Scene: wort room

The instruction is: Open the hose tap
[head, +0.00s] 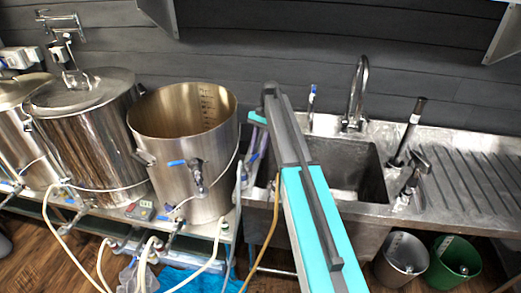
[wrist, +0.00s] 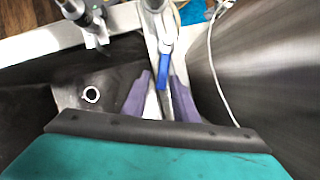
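My gripper (head: 250,160) reaches down between the steel pot and the sink in the head view. In the wrist view my gripper (wrist: 163,80) has its two purple fingers apart. A blue lever handle (wrist: 166,58) on a metal fitting lies in line with the gap between the fingertips. I cannot tell whether the fingers touch it, or whether it is the hose tap. In the head view my gripper and arm partly hide that spot. A blue-handled tap (head: 197,178) is on the pot front, and a slim blue-topped tap (head: 312,92) stands behind the sink.
The open steel pot (head: 180,125) stands close left of my gripper. The sink (head: 350,208) lies to the right, with a tall faucet (head: 357,90) behind it. An orange hose (head: 265,240) hangs in front. Two buckets (head: 402,258) stand on the floor.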

